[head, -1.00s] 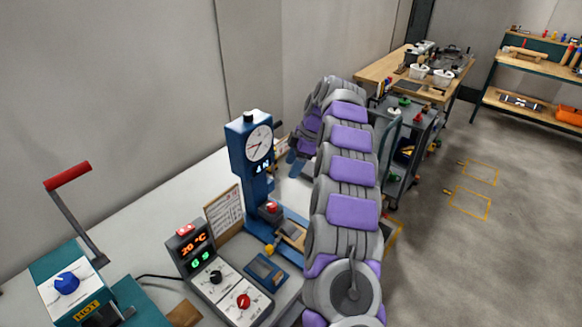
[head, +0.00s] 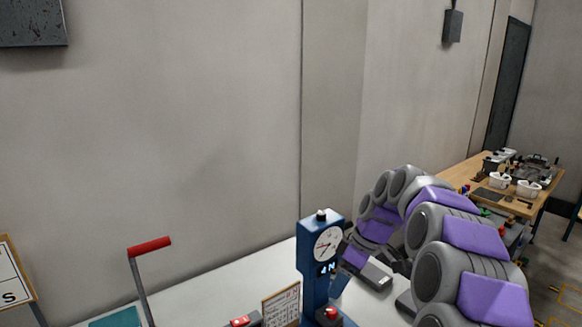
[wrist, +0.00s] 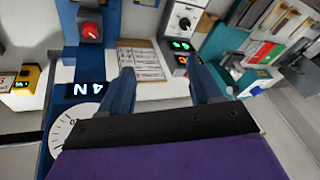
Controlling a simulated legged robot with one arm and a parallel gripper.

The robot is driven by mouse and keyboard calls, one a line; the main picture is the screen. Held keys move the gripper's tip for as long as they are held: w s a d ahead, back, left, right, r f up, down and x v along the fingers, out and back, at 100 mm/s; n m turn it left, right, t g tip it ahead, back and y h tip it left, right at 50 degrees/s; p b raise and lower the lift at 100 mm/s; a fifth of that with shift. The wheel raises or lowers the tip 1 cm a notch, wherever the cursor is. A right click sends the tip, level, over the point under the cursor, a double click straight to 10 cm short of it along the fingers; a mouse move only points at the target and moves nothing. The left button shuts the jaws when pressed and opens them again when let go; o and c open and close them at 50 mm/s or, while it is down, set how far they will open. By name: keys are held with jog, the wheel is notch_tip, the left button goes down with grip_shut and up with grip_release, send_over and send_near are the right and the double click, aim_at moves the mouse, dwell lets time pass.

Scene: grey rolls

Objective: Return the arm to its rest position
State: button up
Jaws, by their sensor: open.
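My grey and purple arm (head: 460,235) rises from the lower right in the head view and curls down over the white bench (head: 220,280). Its far end lies just right of a blue test stand with a round dial (head: 328,245). My gripper (wrist: 163,80) shows in the wrist view with its two blue-grey fingers spread wide. Nothing is held between them. Beyond the fingers are an instruction sheet (wrist: 140,58) and a control box (wrist: 186,18). The stand's "4N" display (wrist: 86,89) is left of the fingers. The fingertips are unclear in the head view.
The blue stand is close to my arm. A red-handled lever (head: 149,245) stands left of it on the bench. A wooden table with white containers (head: 500,181) is at the back right. A plain wall (head: 180,130) runs behind the bench, with open air above it.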

jog(key=s+a+m+g+h, duration=0.1)
jog(key=s+m+h, duration=0.45)
jog(key=s, duration=2.15)
jog(key=s+d+f+m, duration=0.1)
jog(key=s+f+m, duration=0.1)
jog(key=s, duration=0.4)
jog(key=s+d+f+m+y, duration=0.1)
jog(key=s+d+f+m, duration=0.1)
jog(key=s+m, duration=0.2)
jog(key=s, duration=0.2)
jog(key=shift+s+f+m, duration=0.35)
